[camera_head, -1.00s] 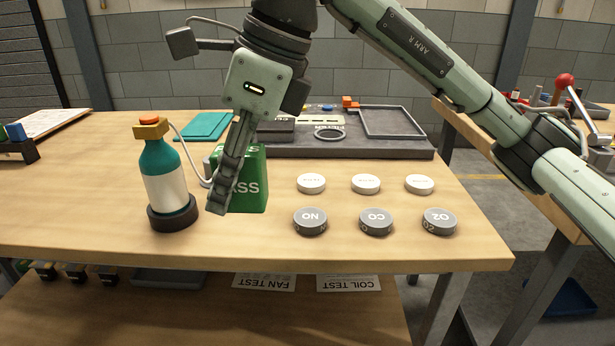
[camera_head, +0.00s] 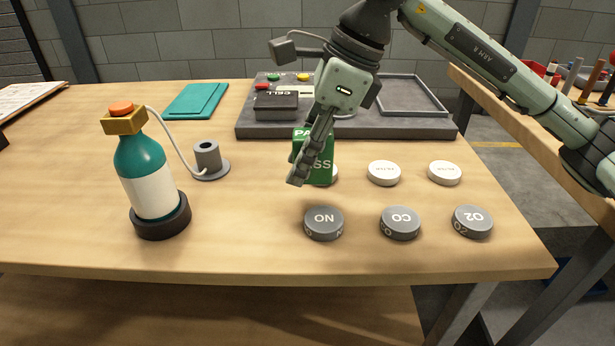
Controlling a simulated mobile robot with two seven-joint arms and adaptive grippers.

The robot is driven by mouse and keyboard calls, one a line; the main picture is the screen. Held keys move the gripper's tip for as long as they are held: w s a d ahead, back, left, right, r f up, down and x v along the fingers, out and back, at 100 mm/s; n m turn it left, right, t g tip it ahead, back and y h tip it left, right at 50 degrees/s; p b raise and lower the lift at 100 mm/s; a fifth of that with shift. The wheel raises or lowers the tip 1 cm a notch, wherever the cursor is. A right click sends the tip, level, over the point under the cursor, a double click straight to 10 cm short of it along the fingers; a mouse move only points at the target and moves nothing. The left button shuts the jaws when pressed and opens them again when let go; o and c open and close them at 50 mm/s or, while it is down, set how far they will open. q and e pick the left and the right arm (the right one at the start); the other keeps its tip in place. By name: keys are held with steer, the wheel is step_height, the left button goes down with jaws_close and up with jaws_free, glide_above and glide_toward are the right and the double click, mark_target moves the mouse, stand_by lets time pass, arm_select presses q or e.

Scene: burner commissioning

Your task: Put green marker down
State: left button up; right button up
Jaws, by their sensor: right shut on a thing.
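The green marker (camera_head: 319,168) is a block with white "PASS" lettering. My right gripper (camera_head: 303,172) comes down from above and is shut on it, with its fingers across the marker's front and left side. The marker hides part of the leftmost white filter disc (camera_head: 334,174). I cannot tell how far its underside is from the table. My left gripper is not in view.
Two more white discs (camera_head: 384,173) and grey discs marked NO (camera_head: 324,223), CO (camera_head: 400,223) and O2 (camera_head: 472,222) are nearby. A teal bottle (camera_head: 142,165) stands left, tubed to a grey fitting (camera_head: 208,161). A grey tray (camera_head: 255,131) lies behind. Wood between fitting and marker is clear.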

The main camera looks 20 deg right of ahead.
mark_target(307, 199)
steer(key=shift+w+d+f, duration=0.15)
steer(key=shift+d+f, duration=0.25)
steer(key=shift+d, duration=0.05)
step_height(307, 199, down, 3)
steer(key=shift+f, duration=0.4)
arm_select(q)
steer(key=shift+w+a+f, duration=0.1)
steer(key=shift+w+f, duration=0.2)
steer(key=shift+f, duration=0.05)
arm_select(e)
steer(key=shift+f, duration=0.1)
steer(key=o, duration=0.9)
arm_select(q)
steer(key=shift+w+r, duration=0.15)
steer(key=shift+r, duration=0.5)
